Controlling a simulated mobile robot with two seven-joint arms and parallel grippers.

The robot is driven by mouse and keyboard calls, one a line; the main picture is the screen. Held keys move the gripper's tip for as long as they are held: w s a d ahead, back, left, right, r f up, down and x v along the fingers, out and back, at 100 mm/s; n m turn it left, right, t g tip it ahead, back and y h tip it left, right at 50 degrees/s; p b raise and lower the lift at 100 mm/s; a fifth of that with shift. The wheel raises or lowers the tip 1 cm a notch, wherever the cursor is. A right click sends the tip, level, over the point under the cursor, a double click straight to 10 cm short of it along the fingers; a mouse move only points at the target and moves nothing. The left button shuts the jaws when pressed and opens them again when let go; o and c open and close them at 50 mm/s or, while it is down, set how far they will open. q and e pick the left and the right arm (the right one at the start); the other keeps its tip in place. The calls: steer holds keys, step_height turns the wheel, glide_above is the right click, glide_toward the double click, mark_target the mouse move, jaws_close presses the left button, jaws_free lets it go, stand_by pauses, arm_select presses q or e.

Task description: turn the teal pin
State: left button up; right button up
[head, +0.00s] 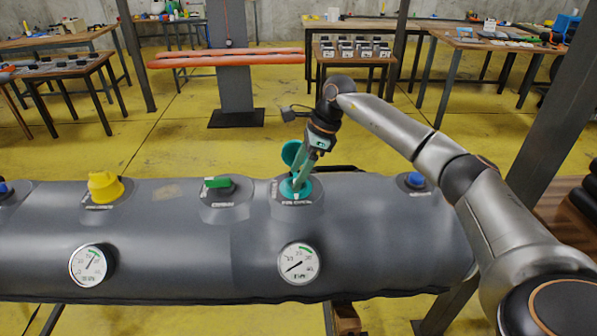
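The teal pin's round base (289,188) sits on top of the grey inflatable tube (200,255), right of the middle. A round teal cap (289,153) stands up and tilted just behind it. My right gripper (299,180) reaches down from above with its teal-coloured fingers at the pin. The fingertips overlap the pin, so the pin's middle is hidden, and I cannot tell whether they are closed on it. My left gripper is not in view.
A yellow cap (104,187), a green valve (218,182) and a blue valve (415,180) sit along the tube. Two pressure gauges (88,265) (298,263) are on its front. Tables stand behind on open yellow floor (190,140). A dark post (560,110) stands at right.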

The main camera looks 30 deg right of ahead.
steer(key=v, duration=1.2)
steer(key=shift+r+b, duration=0.3)
steer(key=shift+b, duration=0.1)
steer(key=shift+s+f, duration=0.1)
